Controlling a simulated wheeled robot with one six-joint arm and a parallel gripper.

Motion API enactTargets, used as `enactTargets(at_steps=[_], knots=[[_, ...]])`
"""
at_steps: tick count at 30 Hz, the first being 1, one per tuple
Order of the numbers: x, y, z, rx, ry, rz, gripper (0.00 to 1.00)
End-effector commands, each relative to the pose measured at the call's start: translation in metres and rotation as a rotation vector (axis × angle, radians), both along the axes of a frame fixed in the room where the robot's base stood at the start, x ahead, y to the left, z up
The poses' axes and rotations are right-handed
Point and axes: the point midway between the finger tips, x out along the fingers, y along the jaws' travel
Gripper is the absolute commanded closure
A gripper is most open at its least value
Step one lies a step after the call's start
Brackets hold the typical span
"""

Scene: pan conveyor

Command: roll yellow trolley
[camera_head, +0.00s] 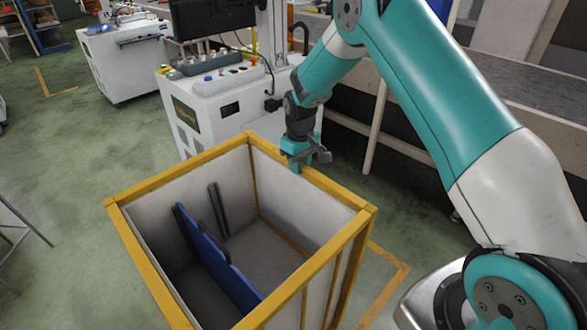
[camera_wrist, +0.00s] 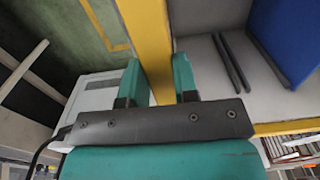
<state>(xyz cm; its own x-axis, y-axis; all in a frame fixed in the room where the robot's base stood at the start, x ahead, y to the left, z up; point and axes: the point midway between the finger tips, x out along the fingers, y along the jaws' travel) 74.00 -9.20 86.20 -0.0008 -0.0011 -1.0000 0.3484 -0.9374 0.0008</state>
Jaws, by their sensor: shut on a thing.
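The yellow trolley (camera_head: 369,212) is an open-topped bin with a yellow frame and pale grey walls, standing on the floor in the lower middle of the head view. My gripper (camera_head: 303,165) is at its far right top rail. In the wrist view, my gripper's teal fingers (camera_wrist: 161,82) are shut on the yellow top rail (camera_wrist: 147,35), one finger on each side. The trolley's wheels are out of sight. Inside the trolley are a blue panel (camera_head: 215,262) and a dark grey bar (camera_head: 219,210).
A white machine cabinet (camera_head: 212,110) with a control panel and dark screen stands just behind the trolley. A conveyor (camera_head: 540,100) on pale legs runs along the right. Another white cabinet (camera_head: 125,58) is at the back left. Green floor is open at left.

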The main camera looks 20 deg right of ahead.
Motion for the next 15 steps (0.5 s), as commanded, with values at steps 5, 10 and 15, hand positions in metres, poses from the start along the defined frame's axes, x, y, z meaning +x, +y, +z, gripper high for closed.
enactTargets(at_steps=[5,10,15], knots=[[0.0026,-0.0083,-0.0011,0.000,0.003,-0.001,1.00],[0.0037,-0.0106,-0.0009,0.000,0.002,0.000,1.00],[0.0039,-0.0107,-0.0008,0.000,0.002,0.000,1.00]])
